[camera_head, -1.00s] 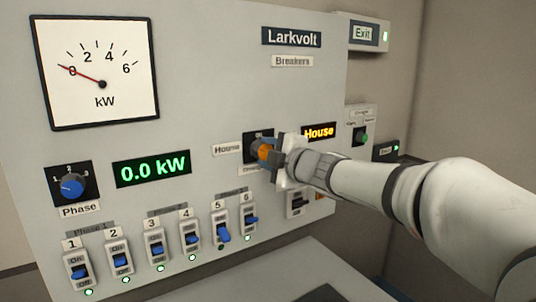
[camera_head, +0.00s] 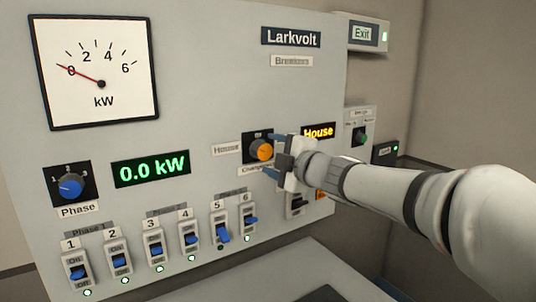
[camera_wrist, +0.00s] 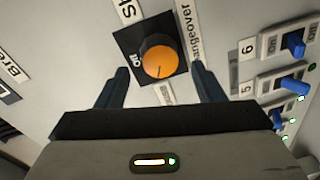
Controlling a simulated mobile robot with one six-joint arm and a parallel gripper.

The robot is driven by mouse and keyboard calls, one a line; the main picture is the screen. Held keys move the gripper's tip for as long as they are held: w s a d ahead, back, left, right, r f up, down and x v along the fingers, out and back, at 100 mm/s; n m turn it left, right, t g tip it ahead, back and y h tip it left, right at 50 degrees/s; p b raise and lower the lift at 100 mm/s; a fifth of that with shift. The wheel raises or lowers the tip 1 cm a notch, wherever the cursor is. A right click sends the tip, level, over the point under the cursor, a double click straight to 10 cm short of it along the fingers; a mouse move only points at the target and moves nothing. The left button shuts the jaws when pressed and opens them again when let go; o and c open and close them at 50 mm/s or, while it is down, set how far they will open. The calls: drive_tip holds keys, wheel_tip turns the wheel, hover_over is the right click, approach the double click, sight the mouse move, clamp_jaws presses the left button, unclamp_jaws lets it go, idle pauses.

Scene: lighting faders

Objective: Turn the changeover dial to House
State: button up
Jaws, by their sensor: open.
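The changeover dial is an orange knob (camera_head: 262,149) on a black square plate. In the wrist view the knob (camera_wrist: 159,60) shows a thin dark line pointing down toward a partly readable white label (camera_wrist: 167,93). In the head view the House label (camera_head: 227,149) is left of the dial. The amber display (camera_head: 318,132) reads House. My gripper (camera_head: 274,155) is open and empty, just off the panel to the right of the dial. In the wrist view its two fingers (camera_wrist: 160,70) stand on either side of the knob, apart from it.
A row of numbered breakers with blue levers (camera_head: 190,239) runs below the dial. The blue Phase dial (camera_head: 71,187), a green 0.0 kW display (camera_head: 151,168) and a kW meter (camera_head: 96,70) are at left. A green-knobbed box (camera_head: 361,136) is on the wall at right.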

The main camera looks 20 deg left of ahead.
drive_tip(key=v, duration=0.5)
drive_tip(key=shift+w, duration=0.1)
